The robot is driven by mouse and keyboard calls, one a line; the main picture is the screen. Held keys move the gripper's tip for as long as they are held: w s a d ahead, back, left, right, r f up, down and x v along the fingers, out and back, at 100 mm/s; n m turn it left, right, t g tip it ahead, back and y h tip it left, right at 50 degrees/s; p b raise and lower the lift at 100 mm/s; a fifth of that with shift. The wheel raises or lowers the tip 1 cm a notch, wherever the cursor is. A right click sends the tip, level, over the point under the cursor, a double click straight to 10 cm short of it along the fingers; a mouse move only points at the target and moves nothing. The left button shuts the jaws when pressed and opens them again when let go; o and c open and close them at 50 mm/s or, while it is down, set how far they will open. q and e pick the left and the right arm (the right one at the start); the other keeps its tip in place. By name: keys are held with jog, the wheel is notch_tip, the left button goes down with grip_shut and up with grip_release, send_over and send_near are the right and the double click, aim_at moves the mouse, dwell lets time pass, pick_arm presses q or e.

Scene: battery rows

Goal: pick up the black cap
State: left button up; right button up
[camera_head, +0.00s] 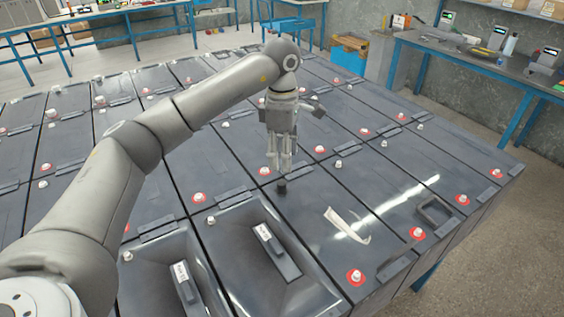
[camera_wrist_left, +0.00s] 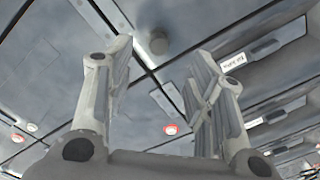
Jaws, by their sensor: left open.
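The small black cap (camera_head: 281,187) stands on top of the battery rows, near the middle of the head view. It also shows as a grey round shape in the left wrist view (camera_wrist_left: 158,44), seen between and beyond the fingers. My left gripper (camera_head: 279,166) points down just above the cap, with a small gap seeming to remain. Its two fingers (camera_wrist_left: 160,75) are apart and nothing is between them. My right gripper does not show in either view.
Workbenches (camera_head: 480,60) and an orange-and-blue box (camera_head: 349,53) are at the back.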

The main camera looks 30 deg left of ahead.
aim_at(282, 182)
pick_arm(q)
jog(key=shift+w+a+r, duration=0.15)
jog(key=shift+a+r, duration=0.05)
jog(key=f, duration=0.2)
jog(key=s+f+p, duration=0.1)
jog(key=shift+s+d+f, duration=0.1)
jog(key=shift+d+f, duration=0.05)
jog(key=shift+f, duration=0.25)
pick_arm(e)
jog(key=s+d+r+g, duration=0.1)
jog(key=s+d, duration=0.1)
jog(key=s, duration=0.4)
pick_arm(q)
jog(key=shift+f, duration=0.35)
jog(key=f+p, duration=0.2)
jog(key=f, duration=0.1)
jog(key=f+p, duration=0.1)
jog(key=shift+w+f, duration=0.25)
jog(key=shift+f, duration=0.45)
jog(key=shift+c, duration=1.7)
jog(key=c, duration=0.5)
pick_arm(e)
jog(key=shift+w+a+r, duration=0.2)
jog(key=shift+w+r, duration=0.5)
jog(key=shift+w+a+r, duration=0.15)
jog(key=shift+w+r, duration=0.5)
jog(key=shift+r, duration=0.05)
